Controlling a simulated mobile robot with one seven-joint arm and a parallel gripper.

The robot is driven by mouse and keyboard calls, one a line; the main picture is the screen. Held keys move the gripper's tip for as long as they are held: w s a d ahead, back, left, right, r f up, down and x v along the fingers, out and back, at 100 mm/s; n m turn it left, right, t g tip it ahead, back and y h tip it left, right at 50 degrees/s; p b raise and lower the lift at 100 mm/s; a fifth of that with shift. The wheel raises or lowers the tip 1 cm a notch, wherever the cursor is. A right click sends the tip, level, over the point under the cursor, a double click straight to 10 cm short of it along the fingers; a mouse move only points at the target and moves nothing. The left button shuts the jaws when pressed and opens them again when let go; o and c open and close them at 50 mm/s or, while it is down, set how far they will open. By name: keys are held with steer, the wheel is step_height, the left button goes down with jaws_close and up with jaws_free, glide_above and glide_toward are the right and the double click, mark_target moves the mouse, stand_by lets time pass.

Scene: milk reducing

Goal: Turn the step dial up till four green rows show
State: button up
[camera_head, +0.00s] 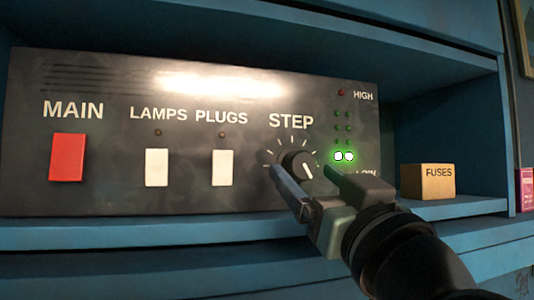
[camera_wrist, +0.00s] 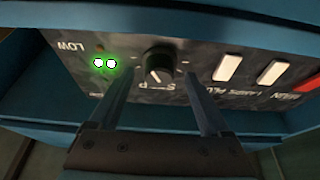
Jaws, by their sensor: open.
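My gripper (camera_head: 303,173) is open, with one finger on each side of the dial. In the wrist view (camera_wrist: 157,74) the knob shows between and beyond the fingertips; I cannot tell whether they touch it.
The panel also has a red MAIN switch (camera_head: 68,157) and white LAMPS (camera_head: 156,167) and PLUGS (camera_head: 222,167) switches, left of the dial. A FUSES box (camera_head: 427,182) stands on the blue shelf (camera_head: 470,208) at the right. The space before the panel's left half is clear.

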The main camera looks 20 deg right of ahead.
steer(key=shift+x, duration=0.95)
jaws_close()
steer(key=shift+m, duration=0.3)
steer(key=shift+a+m+h, duration=0.1)
steer(key=shift+m+h, duration=1.1)
steer(key=shift+m, duration=0.6)
steer(key=shift+m+g+h, duration=0.3)
steer(key=shift+m+h, duration=0.6)
steer(key=shift+m, duration=1.2)
